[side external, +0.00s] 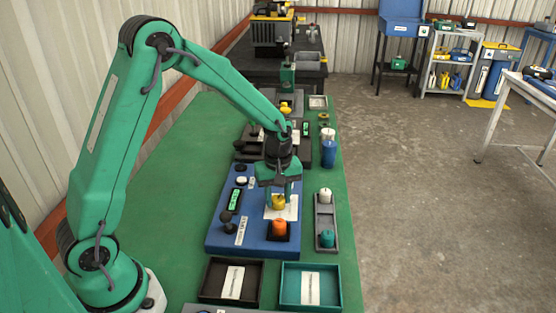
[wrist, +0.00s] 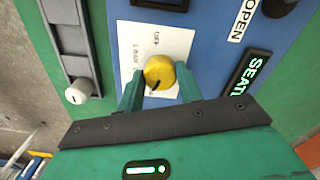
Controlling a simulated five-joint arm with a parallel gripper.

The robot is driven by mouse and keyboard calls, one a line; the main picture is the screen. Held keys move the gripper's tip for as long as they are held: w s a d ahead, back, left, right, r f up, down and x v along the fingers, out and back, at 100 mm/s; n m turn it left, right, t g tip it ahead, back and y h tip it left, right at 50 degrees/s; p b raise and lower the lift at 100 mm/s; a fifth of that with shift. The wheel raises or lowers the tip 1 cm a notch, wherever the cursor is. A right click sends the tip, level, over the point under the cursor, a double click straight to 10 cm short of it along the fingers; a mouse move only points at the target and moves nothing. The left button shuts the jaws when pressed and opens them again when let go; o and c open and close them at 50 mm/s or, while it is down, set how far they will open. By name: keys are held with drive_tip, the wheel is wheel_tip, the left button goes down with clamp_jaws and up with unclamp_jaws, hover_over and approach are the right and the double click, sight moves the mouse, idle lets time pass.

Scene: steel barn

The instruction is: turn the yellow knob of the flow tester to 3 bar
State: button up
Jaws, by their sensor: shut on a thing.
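The yellow knob (side external: 278,202) sits on a white label plate on the blue panel of the flow tester (side external: 222,240). In the wrist view the yellow knob (wrist: 159,72) shows a dark mark on its near side. My gripper (side external: 279,197) points down over the panel, its two fingers on opposite sides of the knob. In the wrist view my gripper (wrist: 160,77) is shut on the knob. The white label (wrist: 140,45) carries small print, partly hidden and too small to read, so the knob's setting cannot be told.
On the panel, an orange part (side external: 280,227) stands in front of the knob, with a black ball lever (side external: 227,216) and a lit green display (side external: 235,199) to the left. A grey rack (side external: 325,222) stands right. Two trays, black (side external: 207,279) and teal (side external: 333,285), lie in front.

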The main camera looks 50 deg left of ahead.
sight(278, 198)
drive_tip(key=shift+r+n, duration=0.1)
drive_tip(key=shift+n, duration=0.5)
drive_tip(key=o, duration=1)
wheel_tip(278, 198, up, 8)
drive_tip(key=shift+f, duration=0.25)
drive_tip(key=shift+r, duration=0.1)
